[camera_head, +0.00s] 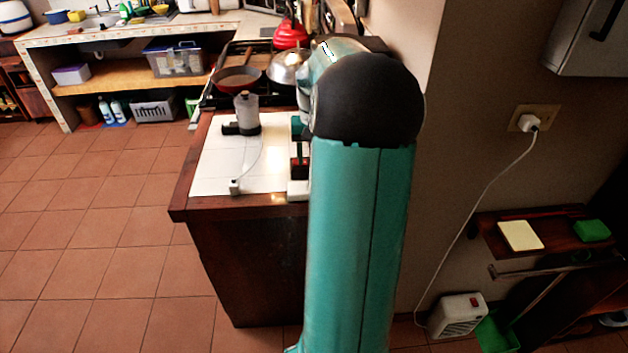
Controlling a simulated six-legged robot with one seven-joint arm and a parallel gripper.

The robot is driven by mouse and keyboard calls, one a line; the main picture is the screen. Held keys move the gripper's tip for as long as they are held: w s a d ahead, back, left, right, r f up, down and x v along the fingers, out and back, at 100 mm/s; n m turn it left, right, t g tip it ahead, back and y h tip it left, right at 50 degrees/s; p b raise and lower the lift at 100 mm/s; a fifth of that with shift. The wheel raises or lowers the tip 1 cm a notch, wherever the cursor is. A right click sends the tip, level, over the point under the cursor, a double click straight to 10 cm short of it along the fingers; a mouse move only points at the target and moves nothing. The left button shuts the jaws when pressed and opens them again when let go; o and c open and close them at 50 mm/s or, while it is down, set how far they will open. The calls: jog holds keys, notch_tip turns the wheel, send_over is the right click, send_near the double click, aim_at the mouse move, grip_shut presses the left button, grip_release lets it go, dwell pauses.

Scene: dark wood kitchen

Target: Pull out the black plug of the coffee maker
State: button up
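The coffee maker (246,110) stands upright on the white-tiled counter, with a clear grey upper part and a black base. A black piece (231,129) sticks out to the left at its base; I cannot tell whether this is the plug. A thin pale cord (257,160) runs from the coffee maker to a small white block (235,187) near the counter's front edge. No black plug can be made out for sure at that block. My large teal arm stands just right of the counter and covers its right part. I cannot make out my gripper.
The counter (215,165) has a dark wood edge. A stove with a red-brown pan (238,78), a silver lid and a red kettle (291,34) lies behind it. A white plug (528,122) sits in the right wall outlet, its cord reaching a heater (457,315). Floor at left is clear.

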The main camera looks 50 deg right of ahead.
jog(key=shift+f, duration=4)
jog(key=shift+c, duration=0.2)
grip_shut()
jog(key=shift+r, duration=0.15)
jog(key=shift+r, duration=2.9)
